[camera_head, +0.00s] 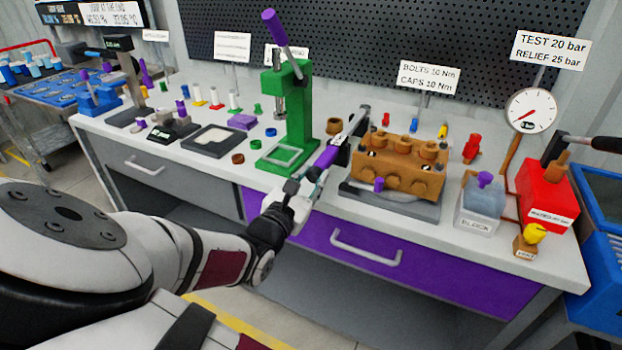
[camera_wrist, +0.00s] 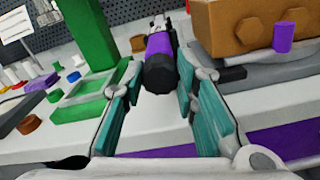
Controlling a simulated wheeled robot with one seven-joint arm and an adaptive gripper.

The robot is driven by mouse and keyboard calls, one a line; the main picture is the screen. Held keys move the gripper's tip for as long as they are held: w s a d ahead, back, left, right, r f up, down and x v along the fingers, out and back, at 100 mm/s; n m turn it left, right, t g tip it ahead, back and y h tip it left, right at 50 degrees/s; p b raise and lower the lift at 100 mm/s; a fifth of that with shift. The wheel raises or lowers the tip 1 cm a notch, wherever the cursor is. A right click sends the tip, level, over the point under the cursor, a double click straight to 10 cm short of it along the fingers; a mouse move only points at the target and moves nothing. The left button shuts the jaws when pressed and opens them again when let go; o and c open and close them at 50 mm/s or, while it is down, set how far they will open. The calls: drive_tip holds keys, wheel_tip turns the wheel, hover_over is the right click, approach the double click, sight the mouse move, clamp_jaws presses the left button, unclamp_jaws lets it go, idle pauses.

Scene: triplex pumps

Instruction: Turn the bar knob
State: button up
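My gripper (camera_head: 302,187) is low over the bench front, left of the brown pump block (camera_head: 400,165). In the wrist view its teal fingers (camera_wrist: 160,80) stand on both sides of the black-ended purple handle of a long tool (camera_wrist: 159,55). Whether they press on it I cannot tell. The tool (camera_head: 326,157) points away from me beside the pump. Which part is the bar knob is not clear. A purple knob (camera_head: 485,179) tops the clear block at right, a yellow knob (camera_head: 535,232) is at the front right, and a purple peg (camera_head: 378,184) is on the pump's front.
A green press (camera_head: 296,115) stands left of the tool. A round gauge (camera_head: 531,110) and a red pump box (camera_head: 547,195) are at right. Small parts and trays fill the bench's left. The purple drawer (camera_head: 420,265) is below the bench edge.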

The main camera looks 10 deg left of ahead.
clamp_jaws()
drive_tip(key=shift+m, duration=0.3)
drive_tip(key=m+b, duration=0.1)
drive_tip(key=m, duration=0.2)
drive_tip(key=m+b, duration=0.2)
drive_tip(key=m, duration=0.2)
drive_tip(key=shift+f+b, duration=0.15)
drive_tip(key=shift+b, duration=0.15)
drive_tip(key=m+b, duration=0.4)
drive_tip(key=shift+f, duration=0.1)
drive_tip(key=m+b, duration=0.2)
drive_tip(key=b, duration=0.1)
drive_tip(key=shift+r+m, duration=0.2)
drive_tip(key=shift+m, duration=0.2)
